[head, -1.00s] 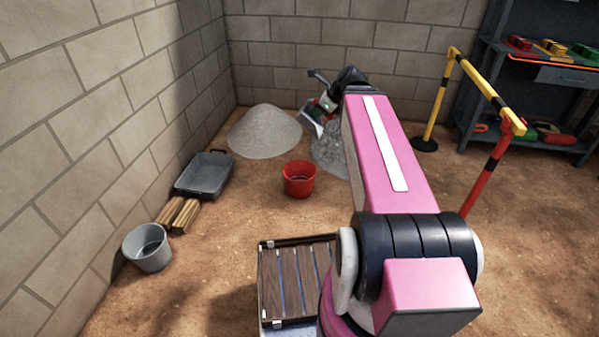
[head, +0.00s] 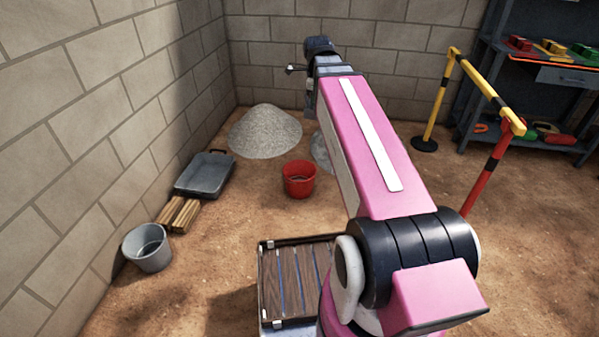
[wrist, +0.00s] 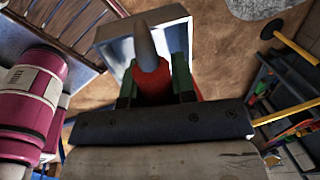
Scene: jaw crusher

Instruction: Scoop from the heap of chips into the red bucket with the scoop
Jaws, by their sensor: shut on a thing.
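The red bucket (head: 299,180) stands upright on the dirt floor in the middle of the head view. Behind it lie a large pale grey heap (head: 264,131) and, to the right, a smaller grey heap (head: 321,152) mostly hidden by my arm. I cannot tell which is the chips. In the wrist view my gripper (wrist: 155,84) is shut on the red handle of the scoop (wrist: 120,52), whose grey metal pan extends past the fingers. Whether it holds chips I cannot tell. In the head view the scoop and fingers are hidden behind my arm, beyond the bucket.
A grey tray (head: 205,174), wooden blocks (head: 178,214) and a grey bucket (head: 148,247) line the left wall. A yellow and red barrier (head: 487,90) and a shelf unit (head: 535,100) stand at right. Open floor lies around the red bucket.

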